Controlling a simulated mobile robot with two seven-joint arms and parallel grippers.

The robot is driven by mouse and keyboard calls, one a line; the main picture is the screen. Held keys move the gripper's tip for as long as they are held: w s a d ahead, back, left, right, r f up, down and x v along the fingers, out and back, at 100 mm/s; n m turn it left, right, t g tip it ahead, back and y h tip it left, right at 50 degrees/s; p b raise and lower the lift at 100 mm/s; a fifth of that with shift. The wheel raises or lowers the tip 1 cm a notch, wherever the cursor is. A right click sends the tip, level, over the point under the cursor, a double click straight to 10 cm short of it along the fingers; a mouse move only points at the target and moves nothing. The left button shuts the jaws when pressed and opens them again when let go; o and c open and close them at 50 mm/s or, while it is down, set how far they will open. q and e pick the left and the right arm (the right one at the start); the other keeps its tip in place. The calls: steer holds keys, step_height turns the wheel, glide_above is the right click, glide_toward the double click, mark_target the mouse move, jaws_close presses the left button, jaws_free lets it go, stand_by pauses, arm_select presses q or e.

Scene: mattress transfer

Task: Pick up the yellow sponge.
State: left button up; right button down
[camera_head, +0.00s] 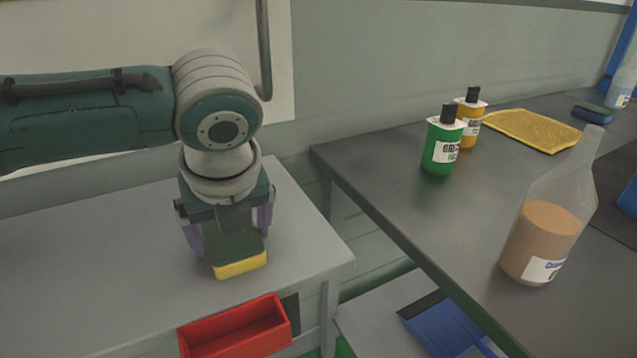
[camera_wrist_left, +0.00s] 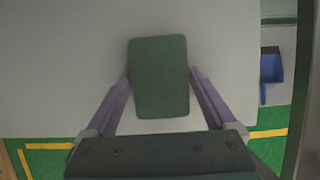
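The yellow sponge (camera_head: 241,266) has a dark green top and sits over the light table at the left, close to its surface. I cannot tell whether it touches the table. My left gripper (camera_head: 230,238) points down over it, one purple finger on each side. In the left wrist view the sponge's green face (camera_wrist_left: 159,78) lies between the fingertips of the left gripper (camera_wrist_left: 160,74). My right gripper is not in view.
A red bin (camera_head: 236,330) is at the light table's front edge. A blue dustpan (camera_head: 440,325) lies below.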

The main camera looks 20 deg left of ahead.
mark_target(234, 239)
arm_select(q)
steer(key=c, duration=1.1)
steer(key=shift+o, duration=0.2)
steer(key=shift+r+b, duration=0.1)
steer(key=shift+b, duration=0.2)
steer(key=v, duration=0.4)
steer(key=shift+w+a+r+p, duration=0.1)
steer(key=shift+w+a+p, duration=0.15)
steer(key=shift+p, duration=0.15)
steer(key=s+d+p, duration=0.1)
steer(key=s+d, duration=1)
steer(key=d, duration=0.2)
steer(key=shift+s, duration=0.1)
